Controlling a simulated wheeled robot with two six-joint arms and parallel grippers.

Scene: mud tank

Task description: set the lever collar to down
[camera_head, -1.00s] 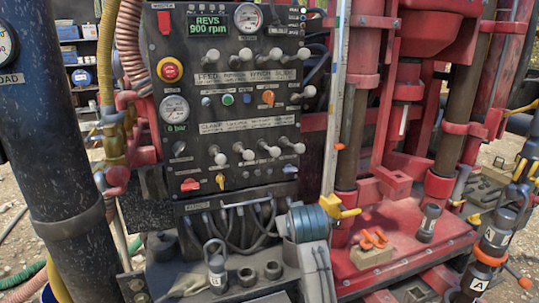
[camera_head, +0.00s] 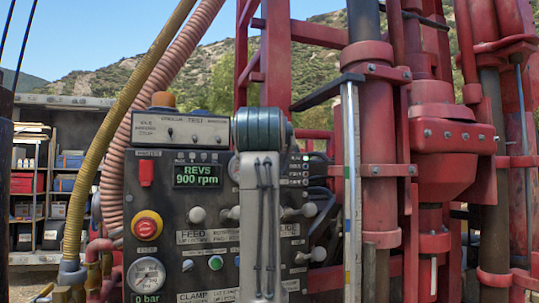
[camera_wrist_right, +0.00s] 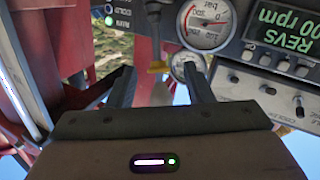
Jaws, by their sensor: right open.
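The control panel (camera_head: 170,215) stands at centre left in the head view, with several pale-knobbed levers such as one at its middle (camera_head: 197,215). I cannot read a label that marks the collar lever, and my right arm (camera_head: 262,200) covers part of the panel. In the right wrist view, which is turned upside down, my right gripper (camera_wrist_right: 160,88) is open. My left gripper is not in view.
A small switch box (camera_head: 180,130) tops the panel. A red emergency button (camera_head: 147,225) and hoses (camera_head: 160,90) lie to its left. The red drill mast (camera_head: 380,150) rises close on the right. A gauge (camera_wrist_right: 205,22) is near my right gripper.

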